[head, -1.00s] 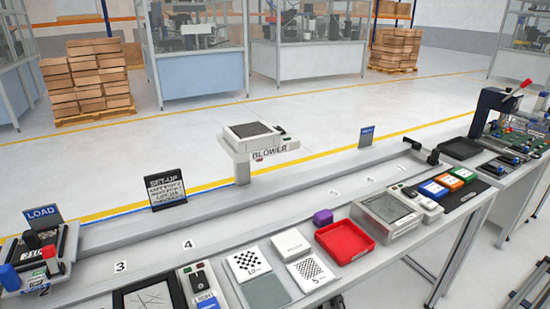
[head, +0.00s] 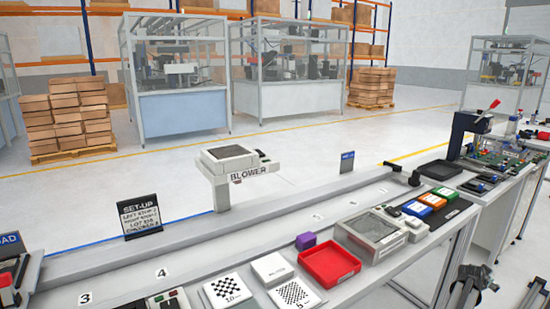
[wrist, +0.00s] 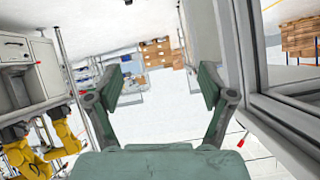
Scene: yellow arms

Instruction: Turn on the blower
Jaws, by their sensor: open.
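The blower (head: 230,163) is a pale box with a dark recessed top, on a short post behind the long bench rail in the head view. A "BLOWER" label is on its front, and a small dark part (head: 262,154) is on its right side. Whether that part is a switch is too small to tell. My gripper (wrist: 161,92) shows only in the wrist view, with its two green-grey fingers spread wide and nothing between them. The blower is not visible in the wrist view, so their distance apart cannot be told.
The bench holds a red tray (head: 329,266), a purple block (head: 306,241), checkered cards (head: 228,292) and a grey box (head: 372,234). A "SET-UP" sign (head: 139,216) stands on the rail. In the wrist view, a framed panel (wrist: 285,85) is close on the right and yellow arms (wrist: 40,150) are at lower left.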

